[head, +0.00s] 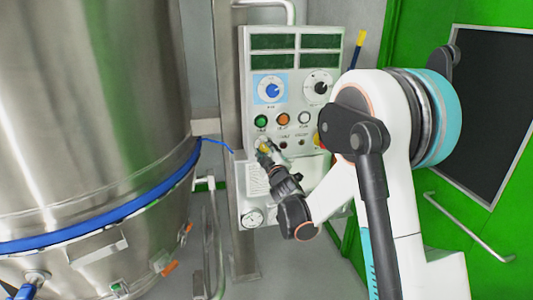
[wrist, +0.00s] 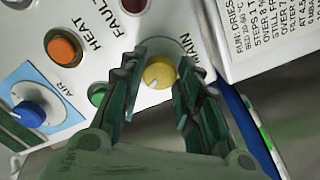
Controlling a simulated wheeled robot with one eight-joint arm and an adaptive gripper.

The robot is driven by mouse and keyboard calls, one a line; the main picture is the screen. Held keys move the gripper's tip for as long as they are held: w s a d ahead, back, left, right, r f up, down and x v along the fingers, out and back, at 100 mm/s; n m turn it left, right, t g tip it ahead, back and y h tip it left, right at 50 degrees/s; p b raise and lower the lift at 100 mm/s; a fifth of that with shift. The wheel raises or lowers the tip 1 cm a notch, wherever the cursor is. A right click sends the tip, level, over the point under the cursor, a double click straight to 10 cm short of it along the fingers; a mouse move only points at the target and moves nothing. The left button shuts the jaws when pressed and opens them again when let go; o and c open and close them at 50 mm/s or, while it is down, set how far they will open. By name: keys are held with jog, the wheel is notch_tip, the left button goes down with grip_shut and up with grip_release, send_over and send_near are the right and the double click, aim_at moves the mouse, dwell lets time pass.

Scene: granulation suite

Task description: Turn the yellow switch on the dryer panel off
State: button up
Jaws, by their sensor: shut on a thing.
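The dryer panel (head: 298,86) stands upright in the middle of the head view. The yellow switch (wrist: 158,73) is a round knob beside the word MAIN in the wrist view. A small pale mark shows near its lower left edge in that view; I cannot clearly tell its setting. My gripper (wrist: 156,84) has one dark finger on each side of the knob and is shut on it. In the head view my gripper (head: 265,152) reaches the panel's lower left, where it mostly hides the yellow switch.
The panel carries a blue dial (head: 271,89), a black dial (head: 319,87), a green button (head: 261,121), an orange button (head: 282,119) and a white button (head: 304,118). A large steel vessel (head: 90,120) stands close on the left.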

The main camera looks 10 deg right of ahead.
jog(key=shift+n, duration=0.6)
jog(key=o, duration=1.1)
jog(key=shift+c, duration=0.2)
jog(key=s, duration=1.2)
